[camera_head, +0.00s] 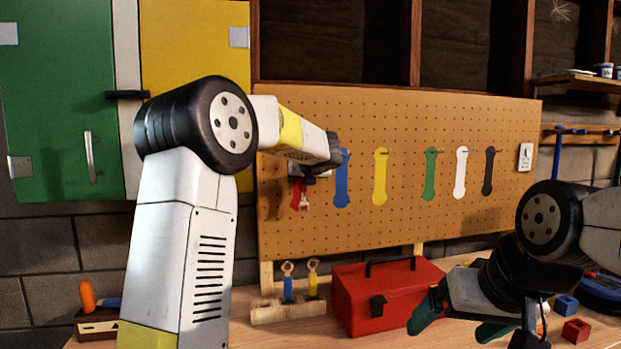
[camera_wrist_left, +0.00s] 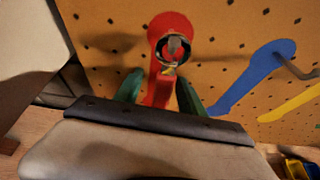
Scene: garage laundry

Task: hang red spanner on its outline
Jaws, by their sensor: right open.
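The red outline (camera_wrist_left: 170,24) is on the pegboard, at the upper middle of the left wrist view; part of it shows under my left gripper in the head view (camera_head: 296,195). A metal ring end, seemingly of the red spanner (camera_wrist_left: 175,47), lies in front of that outline. Its handle is hard to tell from the red behind. My left gripper (camera_wrist_left: 158,92) has its green fingertips on either side of this red; I cannot tell whether they grip the handle or whether the ring is on a peg. My right gripper (camera_head: 452,325) is open and empty over the bench.
Blue (camera_head: 341,180), yellow (camera_head: 380,176), green, white and black outlines run rightward along the pegboard (camera_head: 400,220). A wooden holder (camera_head: 285,313) with blue and yellow spanners and a red toolbox (camera_head: 385,295) stand below. Small blocks (camera_head: 576,331) lie at right.

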